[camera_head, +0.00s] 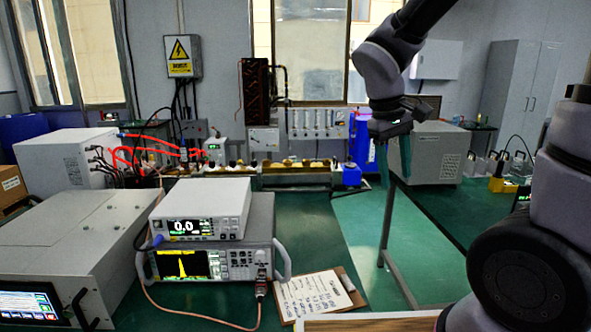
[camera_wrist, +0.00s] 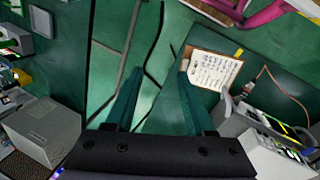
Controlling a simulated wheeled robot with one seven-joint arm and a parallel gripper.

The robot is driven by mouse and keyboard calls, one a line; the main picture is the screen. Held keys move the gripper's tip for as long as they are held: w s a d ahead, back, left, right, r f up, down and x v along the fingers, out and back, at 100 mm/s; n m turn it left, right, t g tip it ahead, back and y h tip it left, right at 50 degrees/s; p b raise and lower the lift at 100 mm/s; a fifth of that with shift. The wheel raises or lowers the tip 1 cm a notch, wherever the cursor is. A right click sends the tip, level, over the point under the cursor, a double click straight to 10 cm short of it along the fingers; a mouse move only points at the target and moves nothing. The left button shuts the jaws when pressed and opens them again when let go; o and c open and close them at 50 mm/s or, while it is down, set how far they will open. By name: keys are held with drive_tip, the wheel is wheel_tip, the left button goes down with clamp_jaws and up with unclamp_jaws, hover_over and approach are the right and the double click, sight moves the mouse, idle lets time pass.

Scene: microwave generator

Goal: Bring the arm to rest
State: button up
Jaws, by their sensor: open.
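My arm comes in from the right in the head view, and my gripper (camera_head: 394,180) hangs at its end with its teal fingers pointing down. The fingers are apart and nothing shows between them. The gripper is in the air above the green floor, right of the bench with the instruments. In the wrist view my gripper (camera_wrist: 158,75) also shows open and empty, with green floor and dark cables below it.
A power meter (camera_head: 200,226) sits on a spectrum analyser (camera_head: 236,264) at the left. A clipboard (camera_head: 317,294) lies right of them. A grey box (camera_head: 95,240) stands at far left. A thin metal leg (camera_head: 388,225) stands near my gripper.

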drive_tip(key=s+d+r+m+t+y, duration=0.2)
drive_tip(key=r+m+t, duration=0.1)
drive_tip(key=r, duration=0.3)
drive_tip(key=s+d+r+m+t+y, duration=0.2)
drive_tip(key=r+m+t, duration=0.1)
drive_tip(key=r+m, duration=0.2)
wheel_tip(320, 180, up, 2)
drive_tip(key=shift+s+r+y, duration=0.15)
drive_tip(key=shift+s+y, duration=0.1)
drive_tip(key=shift+y, duration=0.15)
